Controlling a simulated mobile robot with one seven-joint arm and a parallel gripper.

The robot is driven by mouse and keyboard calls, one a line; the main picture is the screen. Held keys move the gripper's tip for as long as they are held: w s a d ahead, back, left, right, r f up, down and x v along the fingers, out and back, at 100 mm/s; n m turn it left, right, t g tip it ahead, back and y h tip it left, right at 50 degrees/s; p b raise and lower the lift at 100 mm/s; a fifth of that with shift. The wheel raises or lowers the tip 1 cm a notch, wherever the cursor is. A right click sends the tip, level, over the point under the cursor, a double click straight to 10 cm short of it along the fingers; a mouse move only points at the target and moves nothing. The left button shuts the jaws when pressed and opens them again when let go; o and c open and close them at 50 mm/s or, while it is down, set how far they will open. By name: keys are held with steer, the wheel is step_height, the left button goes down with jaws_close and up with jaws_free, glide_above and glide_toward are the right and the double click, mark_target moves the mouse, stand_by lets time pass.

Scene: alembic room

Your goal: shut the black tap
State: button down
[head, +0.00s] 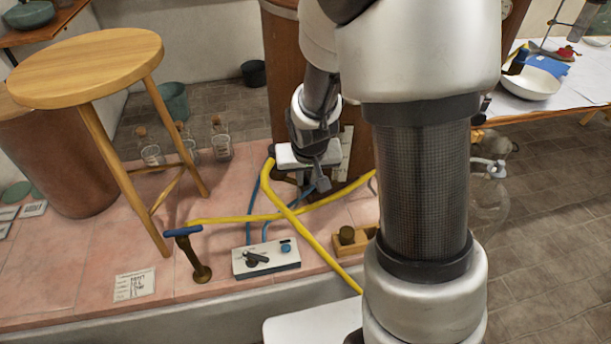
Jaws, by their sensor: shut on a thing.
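My gripper (319,180) points down in front of the brown wooden column, left of my arm. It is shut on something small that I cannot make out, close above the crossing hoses. A black lever-shaped handle (257,258) is on a white box (266,272) at the front of the pink tiled ledge, beside a blue knob (286,247). My gripper is apart from this box, behind it and to the right. I cannot tell whether this handle is the black tap or whether the tap is hidden at my gripper.
Yellow hoses (235,219) cross the ledge below my gripper. A blue-handled brass tap (196,262) stands left of the white box. A wooden stool (88,67) stands at left, with glass flasks (221,147) behind. A wooden block (350,244) lies right of the box.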

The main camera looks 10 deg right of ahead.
steer(key=n+p, duration=0.2)
steer(key=d+n+y+p, duration=0.1)
steer(key=p, duration=0.1)
steer(key=d+n+y+p, duration=0.1)
steer(key=n+p, duration=0.1)
steer(key=shift+w+r+n, duration=0.1)
steer(key=shift+w+n, duration=0.05)
steer(key=shift+n, duration=0.15)
steer(key=shift+d, duration=0.1)
stand_by(0.4)
steer(key=c, duration=1.7)
jaws_free()
steer(key=p+v, duration=0.3)
steer(key=v, duration=0.2)
steer(key=p+v, duration=0.3)
steer(key=v, duration=0.3)
steer(key=p+v, duration=0.3)
steer(key=v, duration=0.3)
steer(key=shift+w+d+r, duration=0.15)
steer(key=shift+d, duration=0.15)
